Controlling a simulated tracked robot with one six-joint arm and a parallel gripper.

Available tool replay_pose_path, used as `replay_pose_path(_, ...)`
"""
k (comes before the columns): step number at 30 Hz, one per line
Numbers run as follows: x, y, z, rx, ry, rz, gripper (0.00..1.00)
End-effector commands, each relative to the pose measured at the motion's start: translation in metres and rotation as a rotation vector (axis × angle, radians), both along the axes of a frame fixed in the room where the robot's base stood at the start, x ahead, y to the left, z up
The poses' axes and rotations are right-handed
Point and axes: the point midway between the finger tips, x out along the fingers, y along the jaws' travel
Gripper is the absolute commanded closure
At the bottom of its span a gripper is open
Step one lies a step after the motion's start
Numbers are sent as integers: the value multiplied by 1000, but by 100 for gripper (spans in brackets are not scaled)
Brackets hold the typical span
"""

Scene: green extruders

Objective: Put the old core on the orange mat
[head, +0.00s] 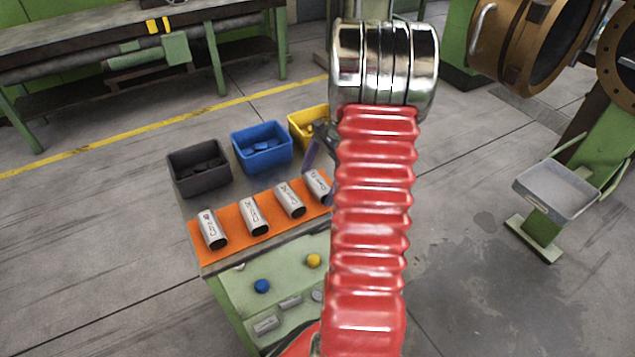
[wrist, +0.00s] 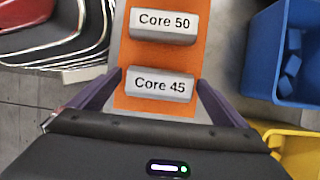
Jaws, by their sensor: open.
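The orange mat (head: 232,240) lies on the cart top, with several grey labelled cores in a row on it. In the head view, the rightmost core (head: 317,186) stands beside a visible finger, and my red arm hides the rest of my gripper. No label marks any core as old.
Behind the mat stand a black bin (head: 198,168), a blue bin (head: 262,147) and a yellow bin (head: 308,122), each with small parts inside. A lower green panel (head: 245,300) holds a blue knob (head: 262,286), a yellow knob (head: 313,260) and grey pieces.

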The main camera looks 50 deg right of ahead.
Motion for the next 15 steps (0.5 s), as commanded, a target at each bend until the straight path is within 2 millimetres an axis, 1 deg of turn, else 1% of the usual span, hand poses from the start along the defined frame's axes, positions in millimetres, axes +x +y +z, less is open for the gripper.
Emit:
replay_pose_path(5, -3, -9, 21, -4, -2, 0, 3)
replay_pose_path(15, -9, -31, 76, -4, -2, -2, 3)
